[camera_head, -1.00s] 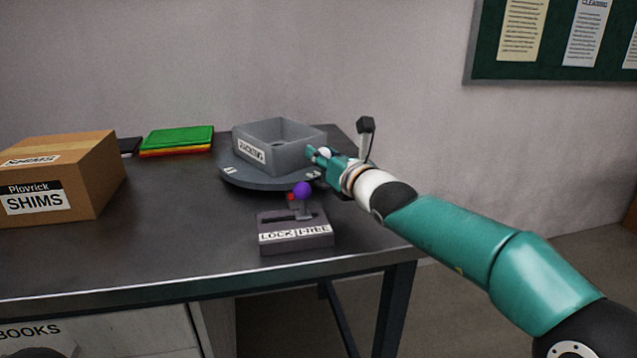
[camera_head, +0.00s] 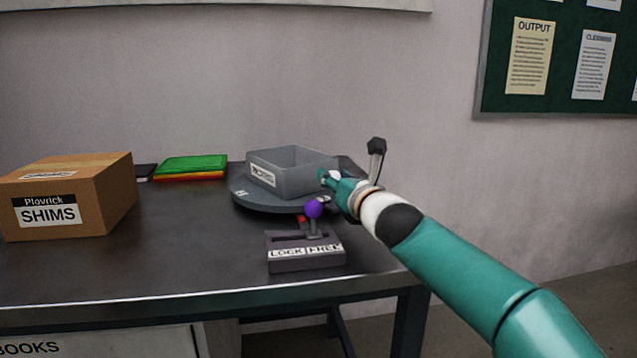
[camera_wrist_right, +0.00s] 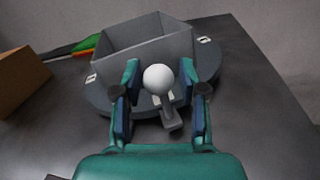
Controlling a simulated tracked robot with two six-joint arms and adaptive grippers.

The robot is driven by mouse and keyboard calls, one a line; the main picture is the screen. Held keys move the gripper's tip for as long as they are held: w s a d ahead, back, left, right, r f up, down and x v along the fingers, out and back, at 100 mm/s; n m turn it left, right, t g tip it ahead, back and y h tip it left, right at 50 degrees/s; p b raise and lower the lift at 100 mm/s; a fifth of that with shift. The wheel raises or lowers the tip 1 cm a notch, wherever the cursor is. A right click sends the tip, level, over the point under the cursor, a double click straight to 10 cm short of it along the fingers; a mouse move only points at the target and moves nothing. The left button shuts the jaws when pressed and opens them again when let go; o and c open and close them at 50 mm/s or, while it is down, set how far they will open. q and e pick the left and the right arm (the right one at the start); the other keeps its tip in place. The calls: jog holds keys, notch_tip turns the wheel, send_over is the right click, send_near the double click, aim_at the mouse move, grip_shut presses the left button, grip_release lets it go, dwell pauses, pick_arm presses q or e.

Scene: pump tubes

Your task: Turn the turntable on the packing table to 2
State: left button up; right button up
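The round grey turntable (camera_head: 262,203) is on the packing table and bears a grey open box (camera_head: 291,182). It also shows in the right wrist view (camera_wrist_right: 208,64). White tags sit on its rim; I cannot read their figures. A white ball knob (camera_wrist_right: 158,79) on a short grey arm stands at the turntable's near edge. My right gripper (camera_head: 328,178) is at the turntable's right side. In the wrist view its fingers (camera_wrist_right: 160,76) stand open on both sides of the knob, with small gaps. My left gripper is out of view.
A lock box (camera_head: 306,258) marked LOCK and FREE stands in front of the turntable. Its purple-knobbed lever (camera_head: 313,208) is toward the FREE side. A SHIMS carton (camera_head: 88,200) is at the left, with green and other coloured folders (camera_head: 192,166) behind. The table's middle is clear.

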jog(key=shift+o, duration=0.7)
jog(key=shift+a, duration=0.2)
